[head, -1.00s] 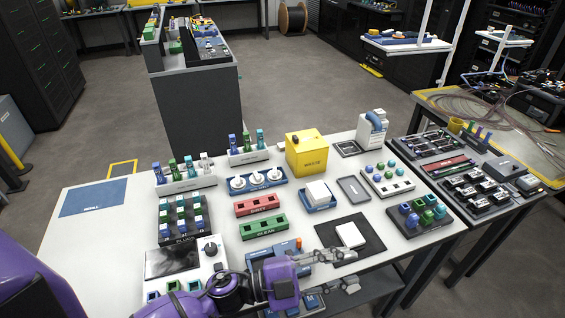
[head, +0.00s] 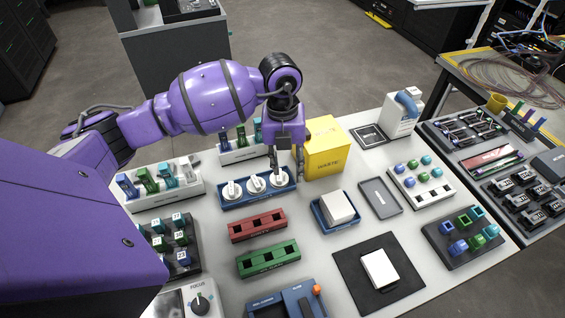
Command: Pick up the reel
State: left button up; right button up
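Three white reels stand in a row in a blue tray (head: 234,201): a left reel (head: 232,190), a middle reel (head: 257,183) and a right reel (head: 280,178). My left gripper (head: 286,170) points down over the right reel. Its two fingers are apart, one at each side of that reel's upper part. I cannot tell whether they touch it. The right reel still sits in the tray, partly covered by the fingers. My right gripper is not in view.
A yellow waste box (head: 327,150) stands close to the right of my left gripper. A rack of coloured pieces (head: 242,153) is behind the tray. Red (head: 257,228) and green (head: 268,262) blocks lie in front. A blue dish with a white block (head: 338,207) is to the right.

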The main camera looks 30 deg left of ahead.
aim_at(281, 175)
pick_arm(q)
jog(key=shift+w+a+r+y, duration=0.25)
jog(key=shift+w+a, duration=0.2)
jog(key=shift+a, duration=0.15)
jog(key=shift+w+a+r+y, duration=0.25)
jog(key=shift+w+a, duration=0.2)
jog(key=shift+a, duration=0.15)
jog(key=shift+s+f, duration=0.1)
jog(key=shift+f, duration=0.55)
jog(key=shift+s+f, duration=0.1)
jog(key=shift+f, duration=0.6)
jog(key=f, duration=0.4)
jog(key=shift+a+f, duration=0.2)
jog(key=shift+a, duration=0.1)
jog(key=shift+f, duration=0.15)
jog(key=shift+c, duration=0.4)
grip_shut()
